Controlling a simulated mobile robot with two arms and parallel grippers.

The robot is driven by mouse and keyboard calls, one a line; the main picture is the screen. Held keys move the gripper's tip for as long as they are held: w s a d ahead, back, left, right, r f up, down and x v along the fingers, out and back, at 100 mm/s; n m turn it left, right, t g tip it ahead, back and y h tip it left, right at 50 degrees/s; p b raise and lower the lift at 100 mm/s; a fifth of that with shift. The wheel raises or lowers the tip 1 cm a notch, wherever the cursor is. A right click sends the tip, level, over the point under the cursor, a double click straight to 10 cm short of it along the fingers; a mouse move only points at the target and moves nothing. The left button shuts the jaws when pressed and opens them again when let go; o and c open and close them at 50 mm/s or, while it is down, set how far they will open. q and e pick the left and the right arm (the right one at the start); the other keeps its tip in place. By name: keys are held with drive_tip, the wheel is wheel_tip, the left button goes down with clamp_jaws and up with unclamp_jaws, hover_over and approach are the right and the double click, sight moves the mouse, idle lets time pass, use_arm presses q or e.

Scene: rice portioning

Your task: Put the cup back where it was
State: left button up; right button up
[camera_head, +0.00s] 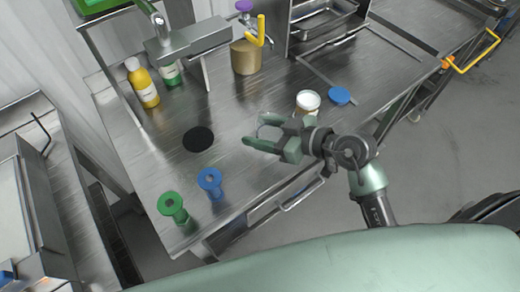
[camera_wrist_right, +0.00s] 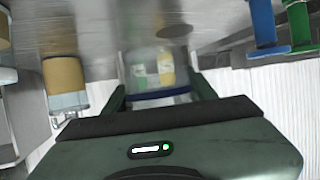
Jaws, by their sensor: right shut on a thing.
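My right gripper (camera_head: 262,134) is over the metal table and shut on a clear see-through cup (camera_head: 268,129). Little of the cup shows in the head view. In the right wrist view the cup (camera_wrist_right: 140,72) is between the two fingers, with a bluish band across its near end. A yellow bottle and a green one show through it. A flat black disc (camera_head: 198,139) lies on the table, left of the gripper; it also shows in the wrist view (camera_wrist_right: 174,31). The cup seems to be apart from the disc. My left gripper is not in view.
A white-rimmed jar (camera_head: 307,102) and a blue disc (camera_head: 340,96) are right of the gripper. A blue stand (camera_head: 210,183) and a green stand (camera_head: 172,207) are near the front edge. A yellow bottle (camera_head: 143,84) and a tan canister (camera_head: 245,58) stand farther back.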

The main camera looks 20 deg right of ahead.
sight(260, 157)
wheel_tip(260, 157, down, 4)
drive_tip(key=shift+r, duration=0.2)
wheel_tip(260, 157, down, 4)
drive_tip(key=shift+f+b, duration=0.15)
drive_tip(key=shift+b, duration=0.4)
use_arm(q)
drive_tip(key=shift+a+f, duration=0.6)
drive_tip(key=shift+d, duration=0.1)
use_arm(e)
drive_tip(key=o, duration=1.5)
drive_tip(key=shift+f, duration=0.1)
